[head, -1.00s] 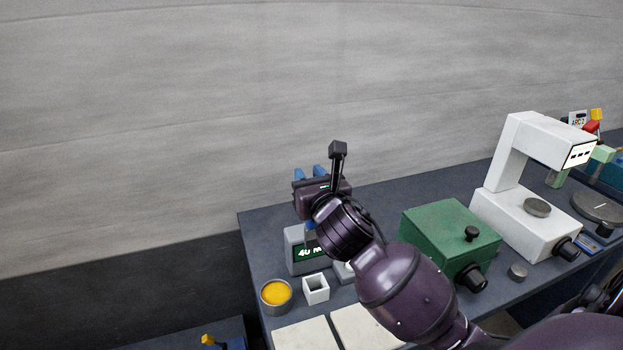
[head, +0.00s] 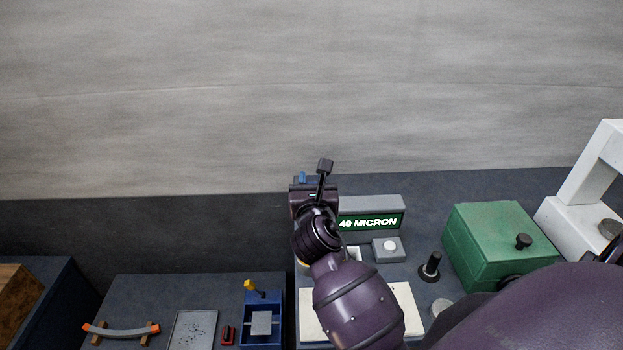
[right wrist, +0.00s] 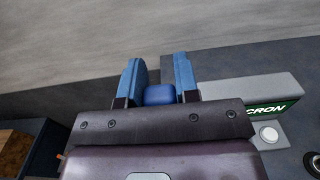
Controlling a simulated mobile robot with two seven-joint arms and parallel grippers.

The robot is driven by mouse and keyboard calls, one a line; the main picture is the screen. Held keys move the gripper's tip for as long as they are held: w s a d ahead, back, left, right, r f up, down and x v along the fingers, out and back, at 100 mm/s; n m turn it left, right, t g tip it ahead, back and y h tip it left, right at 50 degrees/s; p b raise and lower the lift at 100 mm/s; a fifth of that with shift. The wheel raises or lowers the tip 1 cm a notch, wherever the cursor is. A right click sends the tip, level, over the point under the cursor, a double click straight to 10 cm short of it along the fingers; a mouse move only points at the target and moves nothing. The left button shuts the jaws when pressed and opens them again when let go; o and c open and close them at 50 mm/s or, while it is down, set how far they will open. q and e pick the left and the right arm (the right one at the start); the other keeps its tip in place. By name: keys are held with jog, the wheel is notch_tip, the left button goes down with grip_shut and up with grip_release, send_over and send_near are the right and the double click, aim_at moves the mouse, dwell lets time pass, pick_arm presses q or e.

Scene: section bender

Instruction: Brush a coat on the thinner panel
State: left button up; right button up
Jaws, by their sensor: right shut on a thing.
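My right gripper (head: 303,178) is raised above the bench's left end, in front of a grey display. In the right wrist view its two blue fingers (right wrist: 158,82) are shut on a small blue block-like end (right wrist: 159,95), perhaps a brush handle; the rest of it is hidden. Two pale cream panels lie flat on the bench, one on the left (head: 311,318) and one on the right (head: 407,303), partly behind my arm. I cannot tell which is thinner. The yellow paint pot is hidden behind my arm. My left gripper is not in view.
The display (head: 369,222) reads "40 MICRON", with a white-buttoned box (head: 390,250) before it. A black-knobbed post (head: 430,266), green box (head: 497,243) and white stand (head: 588,195) are to the right. A lower bench (head: 150,292) with several items is at left.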

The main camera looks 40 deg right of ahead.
pick_arm(q)
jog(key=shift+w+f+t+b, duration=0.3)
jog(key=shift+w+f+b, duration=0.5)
jog(key=shift+b, duration=1.05)
pick_arm(e)
jog(key=shift+w+a+f, duration=0.1)
jog(key=shift+f, duration=2.75)
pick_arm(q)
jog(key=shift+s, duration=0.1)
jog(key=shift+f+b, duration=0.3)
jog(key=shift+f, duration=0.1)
pick_arm(e)
jog(key=shift+f, duration=0.5)
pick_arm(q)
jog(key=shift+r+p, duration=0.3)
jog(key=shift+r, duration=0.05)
pick_arm(e)
jog(key=shift+f, duration=0.2)
